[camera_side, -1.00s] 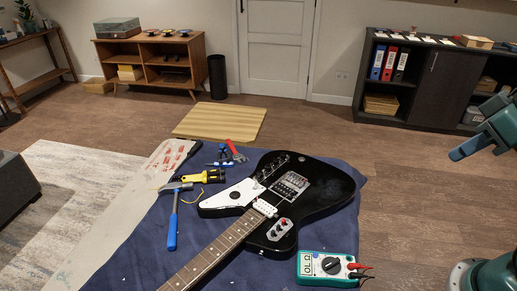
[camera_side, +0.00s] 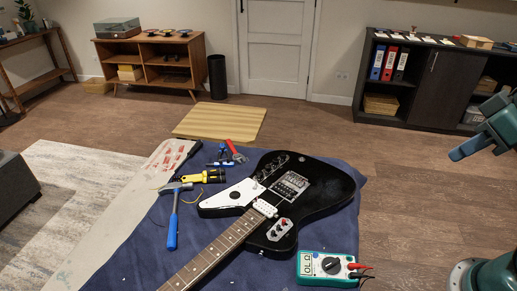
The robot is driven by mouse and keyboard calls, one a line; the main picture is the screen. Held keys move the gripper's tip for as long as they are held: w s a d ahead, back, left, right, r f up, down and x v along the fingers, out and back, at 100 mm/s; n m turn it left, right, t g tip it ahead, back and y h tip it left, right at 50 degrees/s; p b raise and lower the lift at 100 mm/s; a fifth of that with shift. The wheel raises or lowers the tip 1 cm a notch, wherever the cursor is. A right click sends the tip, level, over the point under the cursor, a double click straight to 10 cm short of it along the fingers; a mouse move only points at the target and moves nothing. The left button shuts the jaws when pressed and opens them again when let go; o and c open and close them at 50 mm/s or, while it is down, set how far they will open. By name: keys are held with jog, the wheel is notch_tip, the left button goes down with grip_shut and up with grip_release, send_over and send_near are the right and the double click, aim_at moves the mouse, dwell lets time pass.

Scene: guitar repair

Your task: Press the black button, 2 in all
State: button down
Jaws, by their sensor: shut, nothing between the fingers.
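My gripper (camera_side: 458,153) is at the right edge, with blue fingers on a teal wrist. It is shut and empty, up in the air, well to the right of the guitar and touching nothing. A black electric guitar (camera_side: 327,187) lies on a blue cloth. Its small control plate (camera_side: 280,230) carries small red and dark knobs or buttons. A small round black spot (camera_side: 235,195) shows on the white pickguard (camera_side: 218,201). I cannot tell for certain which of these is the black button, as they are very small here.
A teal multimeter (camera_side: 312,267) with red and black leads lies at the cloth's front right. The floor between guitar and gripper is clear.

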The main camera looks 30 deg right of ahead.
jog(key=shift+w, duration=0.1)
dwell(0.6)
jog(key=n+t+y, duration=0.3)
jog(key=n+y, duration=0.1)
jog(key=n, duration=1)
send_over(235, 194)
notch_tip(235, 194, down, 21)
jog(key=shift+s+d, duration=0.3)
jog(key=shift+s, duration=0.1)
jog(key=shift+f, duration=0.15)
jog(key=shift+f, duration=4.35)
